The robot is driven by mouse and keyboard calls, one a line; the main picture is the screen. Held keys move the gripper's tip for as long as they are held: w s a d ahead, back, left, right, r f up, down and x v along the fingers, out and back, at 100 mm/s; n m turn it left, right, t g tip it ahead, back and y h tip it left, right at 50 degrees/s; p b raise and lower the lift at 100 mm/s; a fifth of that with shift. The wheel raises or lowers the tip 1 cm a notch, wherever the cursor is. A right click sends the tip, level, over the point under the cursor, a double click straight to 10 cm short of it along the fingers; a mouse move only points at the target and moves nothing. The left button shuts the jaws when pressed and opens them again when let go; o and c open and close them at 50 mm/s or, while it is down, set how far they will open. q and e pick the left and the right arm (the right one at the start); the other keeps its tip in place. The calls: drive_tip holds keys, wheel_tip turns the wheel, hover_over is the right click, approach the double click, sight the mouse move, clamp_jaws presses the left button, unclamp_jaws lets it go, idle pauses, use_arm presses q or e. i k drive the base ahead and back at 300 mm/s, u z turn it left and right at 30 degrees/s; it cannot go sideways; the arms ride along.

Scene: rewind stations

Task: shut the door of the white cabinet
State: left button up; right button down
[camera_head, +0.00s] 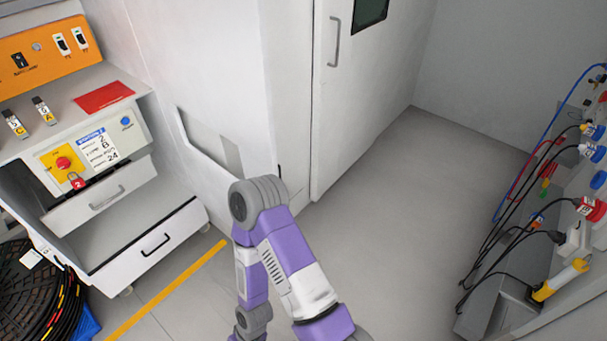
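A tall white cabinet (215,60) stands in the middle of the head view. A white door (375,75) with a grey vertical handle (334,42) and a dark window (369,12) is on its right-hand side. A dark line runs down the door's near edge; I cannot tell whether the door is ajar or flush. One of my purple and grey arms comes in from the bottom, its bent elbow in front of the cabinet's lower corner, apart from the handle. Neither gripper shows; both are outside the picture.
A drawer unit (95,215) with two drawers pulled out stands at left, beside a coil of black cable (38,305). A bench with plugs and cables (575,240) lines the right. The grey floor (400,220) between the cabinet and bench is clear.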

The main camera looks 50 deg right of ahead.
sight(207, 59)
drive_tip(key=z, duration=1.3)
